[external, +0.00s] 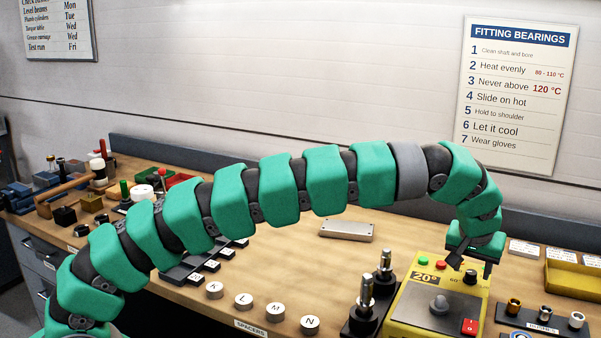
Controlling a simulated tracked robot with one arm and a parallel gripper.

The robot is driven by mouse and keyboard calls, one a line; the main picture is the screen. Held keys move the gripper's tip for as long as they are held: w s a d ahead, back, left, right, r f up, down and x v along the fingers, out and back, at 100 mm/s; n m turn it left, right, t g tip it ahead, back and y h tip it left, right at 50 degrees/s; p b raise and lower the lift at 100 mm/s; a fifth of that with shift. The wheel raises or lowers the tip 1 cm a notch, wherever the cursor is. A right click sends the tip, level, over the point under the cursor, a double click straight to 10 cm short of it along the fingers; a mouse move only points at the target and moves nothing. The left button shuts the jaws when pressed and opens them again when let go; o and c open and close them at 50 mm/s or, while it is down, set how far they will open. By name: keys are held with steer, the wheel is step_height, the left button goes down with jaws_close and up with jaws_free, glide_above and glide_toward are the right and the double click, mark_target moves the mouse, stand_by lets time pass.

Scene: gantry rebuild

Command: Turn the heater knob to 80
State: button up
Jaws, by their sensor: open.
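The yellow heater (408,318) stands on the bench at the lower right. Its display (425,278) reads about 20°. A dark knob (470,277) sits on its upper right face, with a small dial mark, perhaps 60, to its left. My gripper (471,267) points down just above the knob, fingers open and apart. The fingers partly hide the knob and its dial. I cannot tell whether they touch it, nor where the knob points.
A rack of bushings (545,316) and a yellow tray (575,278) lie to the right. Round lettered spacers (244,300) line the front.

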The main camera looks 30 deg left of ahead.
steer(key=shift+x, duration=0.75)
steer(key=shift+c, duration=0.2)
steer(key=c, duration=0.9)
